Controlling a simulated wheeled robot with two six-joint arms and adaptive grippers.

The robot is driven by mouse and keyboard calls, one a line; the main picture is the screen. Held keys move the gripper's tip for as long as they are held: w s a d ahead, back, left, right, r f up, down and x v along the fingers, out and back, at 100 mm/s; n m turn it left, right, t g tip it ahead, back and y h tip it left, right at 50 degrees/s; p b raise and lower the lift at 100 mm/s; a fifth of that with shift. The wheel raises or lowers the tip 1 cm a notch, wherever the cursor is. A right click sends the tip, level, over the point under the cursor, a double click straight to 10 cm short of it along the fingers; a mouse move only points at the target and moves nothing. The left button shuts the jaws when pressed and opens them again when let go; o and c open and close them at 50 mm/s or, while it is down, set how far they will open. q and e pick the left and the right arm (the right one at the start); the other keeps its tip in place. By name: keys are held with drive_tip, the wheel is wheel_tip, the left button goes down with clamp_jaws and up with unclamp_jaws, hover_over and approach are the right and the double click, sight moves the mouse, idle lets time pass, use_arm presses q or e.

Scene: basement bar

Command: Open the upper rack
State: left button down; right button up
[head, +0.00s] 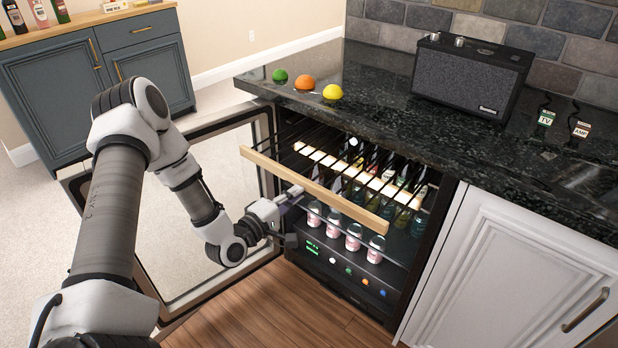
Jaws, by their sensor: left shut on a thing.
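The upper rack has a pale wooden front bar (335,203) and dark bottles lying on it. The bar stands out in front of the opening of the under-counter drinks cooler (425,225), so the rack is pulled partly out. My left gripper (293,194) comes from the left and is shut on the front bar, at its lower edge left of the middle. The fingertips are small in view and partly hidden by the bar. My right gripper is not in view.
The cooler's glass door (205,165) stands wide open to the left, behind my left arm. Several pink-labelled bottles (353,238) stand below the rack. Green, orange and yellow fruits (305,82) and a black speaker (470,75) sit on the dark counter (375,105).

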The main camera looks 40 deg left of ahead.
use_arm(q)
drive_tip(key=shift+s+a+p, duration=0.15)
drive_tip(key=shift+s+p, duration=0.4)
drive_tip(key=shift+s, duration=1.7)
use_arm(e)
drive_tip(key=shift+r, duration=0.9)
use_arm(q)
drive_tip(key=c, duration=1.3)
unclamp_jaws()
drive_tip(key=s, duration=0.7)
drive_tip(key=shift+s+a, duration=0.2)
drive_tip(key=shift+a, duration=0.1)
